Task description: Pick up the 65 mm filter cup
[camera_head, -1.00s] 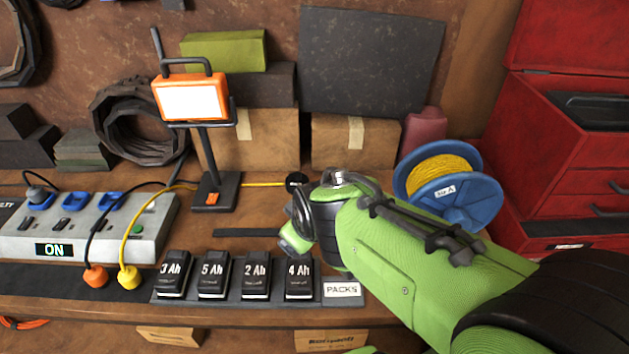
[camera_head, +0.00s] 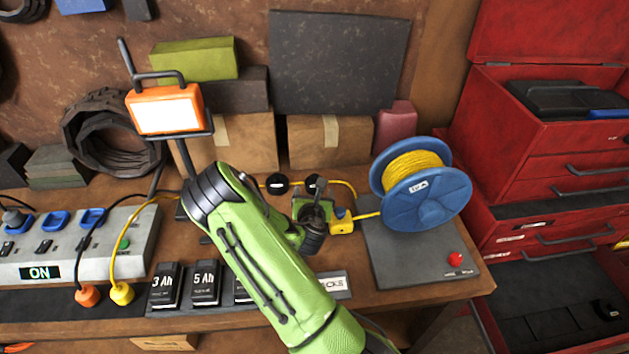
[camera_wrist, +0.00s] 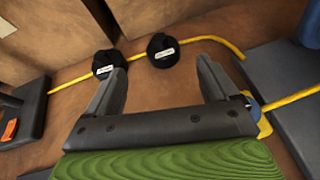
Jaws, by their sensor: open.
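Two small round black cups with white labels stand at the back of the bench: a left cup (camera_head: 277,184) and a right cup (camera_head: 315,184). The labels are too small to read, so I cannot tell which is 65 mm. In the wrist view the left cup (camera_wrist: 107,64) is just beyond my left finger, and the right cup (camera_wrist: 163,50) is ahead, between the lines of the fingers. My gripper (camera_wrist: 160,76) is open and empty, short of both cups. In the head view my wrist partly covers the area in front of the right cup.
A yellow cord (camera_head: 345,187) runs along the bench behind and beside the cups. A blue reel (camera_head: 430,205) stands on a grey plate with a red button at right. Cardboard boxes (camera_head: 330,142) stand behind, a lit work lamp (camera_head: 168,110) at left. Battery packs (camera_head: 205,283) line the front.

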